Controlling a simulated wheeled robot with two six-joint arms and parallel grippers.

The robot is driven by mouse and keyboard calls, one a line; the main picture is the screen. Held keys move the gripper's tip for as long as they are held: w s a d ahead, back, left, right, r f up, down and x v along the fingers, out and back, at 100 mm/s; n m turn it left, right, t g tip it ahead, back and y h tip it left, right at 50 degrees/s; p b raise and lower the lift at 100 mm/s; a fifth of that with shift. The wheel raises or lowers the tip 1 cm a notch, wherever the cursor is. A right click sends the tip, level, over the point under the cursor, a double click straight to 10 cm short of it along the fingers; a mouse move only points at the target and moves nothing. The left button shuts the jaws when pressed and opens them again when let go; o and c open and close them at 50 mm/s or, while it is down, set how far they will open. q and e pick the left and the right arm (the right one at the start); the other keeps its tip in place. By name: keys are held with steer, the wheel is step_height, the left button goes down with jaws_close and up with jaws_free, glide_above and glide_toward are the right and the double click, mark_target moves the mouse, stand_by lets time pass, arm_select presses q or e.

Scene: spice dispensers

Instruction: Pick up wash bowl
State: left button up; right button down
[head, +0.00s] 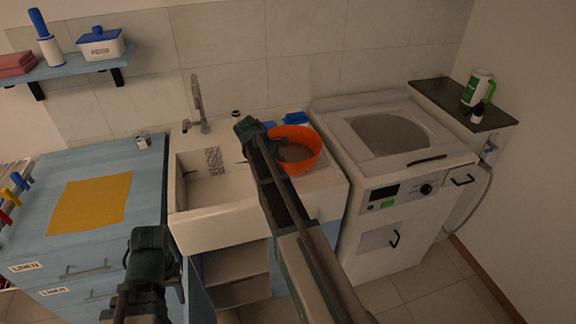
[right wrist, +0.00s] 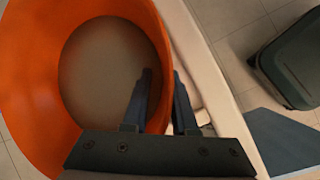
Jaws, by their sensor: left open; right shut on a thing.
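The wash bowl (head: 302,160) is round and orange with a greyish-brown round area inside. In the head view it is at the right of the sink, partly behind my right arm; I cannot tell whether it touches the counter. My right gripper (head: 256,133) is at the bowl's left side. In the right wrist view my right gripper (right wrist: 164,85) is shut on the rim of the wash bowl (right wrist: 28,75), one finger inside and one outside. My left gripper (head: 150,250) is open and empty at the lower left, in front of the blue cabinet, far from the bowl.
The white sink (head: 215,232) is left of the bowl, with a tap (head: 197,100) behind it. A washing machine (head: 405,195) stands close on the right. A yellow cloth (head: 90,203) lies on the blue cabinet. A blue-lidded box (head: 100,45) stands on the wall shelf.

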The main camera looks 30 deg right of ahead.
arm_select(q)
steer(key=shift+r+p, duration=0.55)
steer(key=shift+r, duration=0.05)
arm_select(e)
steer(key=s+a+r, duration=0.1)
steer(key=s+a, duration=0.5)
steer(key=a, duration=0.4)
steer(key=shift+s, duration=0.35)
steer(key=shift+a+r, duration=0.1)
steer(key=shift+a, duration=0.05)
